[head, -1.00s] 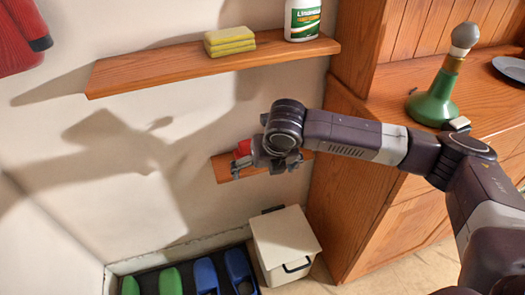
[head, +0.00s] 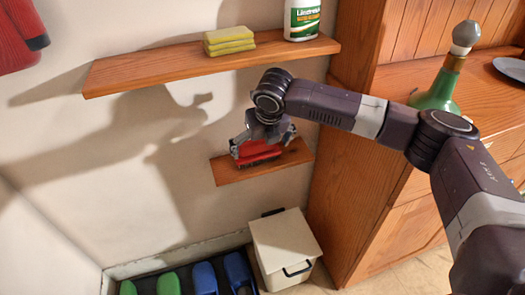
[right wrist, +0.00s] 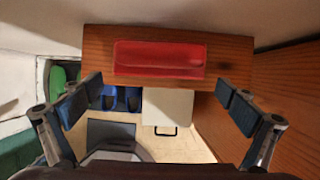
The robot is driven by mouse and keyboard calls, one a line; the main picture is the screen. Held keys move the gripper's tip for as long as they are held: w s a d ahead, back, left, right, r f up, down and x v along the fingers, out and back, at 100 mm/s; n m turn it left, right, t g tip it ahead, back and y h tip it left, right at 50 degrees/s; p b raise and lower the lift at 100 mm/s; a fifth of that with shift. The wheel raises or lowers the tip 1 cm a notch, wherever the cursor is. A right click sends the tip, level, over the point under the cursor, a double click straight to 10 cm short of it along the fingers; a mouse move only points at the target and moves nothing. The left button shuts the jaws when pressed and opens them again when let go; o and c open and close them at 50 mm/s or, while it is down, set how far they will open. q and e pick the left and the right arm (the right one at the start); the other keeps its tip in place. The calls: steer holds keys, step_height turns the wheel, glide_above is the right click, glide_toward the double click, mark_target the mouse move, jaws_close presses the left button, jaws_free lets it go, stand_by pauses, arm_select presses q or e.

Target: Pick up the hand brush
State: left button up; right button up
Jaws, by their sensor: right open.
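The hand brush (head: 259,151) has a red body and dark bristles. It lies on the small lower wooden shelf (head: 230,176) against the wall. My right gripper (head: 263,142) is above the brush, and partly hides it in the head view. In the right wrist view the red back of the brush (right wrist: 158,59) lies lengthwise across the shelf (right wrist: 228,66). The fingers of my right gripper (right wrist: 158,103) are spread wide, with nothing between them. The brush appears beyond the fingertips in that view. My left gripper is in neither view.
An upper shelf (head: 150,67) with yellow sponges (head: 229,41) and a white-green bottle (head: 302,18) is above. A wooden cabinet (head: 345,130) stands close on the right, with a green bottle (head: 437,92) on it. A white bin (head: 286,245) and coloured shoes (head: 204,278) are below.

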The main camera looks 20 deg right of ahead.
mark_target(257, 143)
steer(key=w, duration=0.2)
steer(key=w+f, duration=0.1)
steer(key=shift+w+a+b, duration=0.15)
steer(key=shift+w+b, duration=0.2)
steer(key=shift+b, duration=0.05)
steer(key=shift+w, duration=0.1)
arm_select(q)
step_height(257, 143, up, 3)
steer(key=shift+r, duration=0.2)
arm_select(e)
steer(key=c, duration=1.2)
